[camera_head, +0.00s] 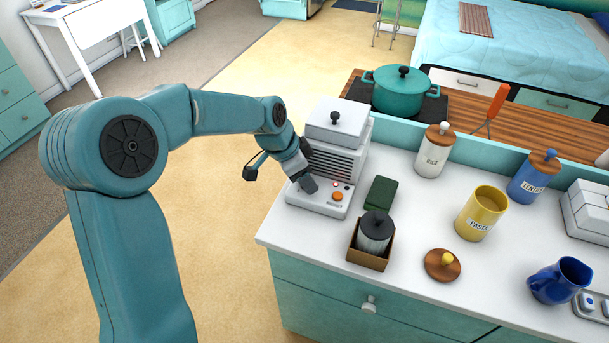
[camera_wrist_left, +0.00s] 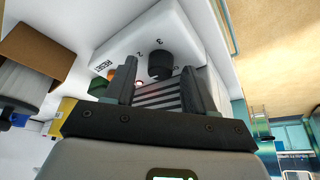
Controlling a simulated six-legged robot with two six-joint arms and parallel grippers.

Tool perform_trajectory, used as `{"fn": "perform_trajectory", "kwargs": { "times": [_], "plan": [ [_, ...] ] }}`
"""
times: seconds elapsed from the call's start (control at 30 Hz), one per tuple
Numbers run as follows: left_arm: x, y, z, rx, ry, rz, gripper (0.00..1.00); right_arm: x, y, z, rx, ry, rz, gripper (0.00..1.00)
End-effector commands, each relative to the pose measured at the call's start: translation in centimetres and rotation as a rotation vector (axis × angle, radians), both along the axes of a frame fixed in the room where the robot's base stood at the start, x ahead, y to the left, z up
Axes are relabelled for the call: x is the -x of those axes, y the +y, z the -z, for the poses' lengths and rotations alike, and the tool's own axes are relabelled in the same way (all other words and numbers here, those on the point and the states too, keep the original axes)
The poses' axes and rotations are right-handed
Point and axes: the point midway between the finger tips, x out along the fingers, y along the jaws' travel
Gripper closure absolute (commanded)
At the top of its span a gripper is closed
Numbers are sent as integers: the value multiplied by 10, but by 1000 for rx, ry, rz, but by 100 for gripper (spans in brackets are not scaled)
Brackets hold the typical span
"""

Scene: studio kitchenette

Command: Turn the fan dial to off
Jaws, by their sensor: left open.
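The fan dial (camera_wrist_left: 160,65) is a dark round knob on the white base of a boxy vented appliance (camera_head: 336,130) at the counter's left end. In the left wrist view, the numbers 2 and 3 are printed beside it; I cannot read its pointer. My left gripper (camera_head: 307,182) is over the base and hides the dial in the head view. In the left wrist view, the open fingers (camera_wrist_left: 160,80) appear on either side of the dial with gaps; contact is not visible. An orange button (camera_head: 337,196) sits beside it. My right gripper is not in view.
A dark green box (camera_head: 380,194) and a brown open box (camera_head: 369,257) holding a dark-lidded jar (camera_head: 375,232) stand right of the appliance. Farther right are a rice jar (camera_head: 434,151), a yellow pasta jar (camera_head: 481,213) and a blue jug (camera_head: 559,281).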

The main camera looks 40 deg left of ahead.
Motion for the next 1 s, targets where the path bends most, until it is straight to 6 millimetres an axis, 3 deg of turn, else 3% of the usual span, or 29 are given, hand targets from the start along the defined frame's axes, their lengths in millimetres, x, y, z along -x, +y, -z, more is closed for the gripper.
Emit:
{"fn": "perform_trajectory", "kwargs": {
  "times": [0.33, 0.5, 1.0],
  "plan": [
    [-1, -1, 4, 0, 0, 0, 49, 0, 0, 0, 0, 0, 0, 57],
    [-1, -1, 4, 0, 0, 0, 100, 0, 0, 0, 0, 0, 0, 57],
    [-1, -2, 5, 0, -2, -117, 100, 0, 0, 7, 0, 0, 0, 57]
  ]
}}
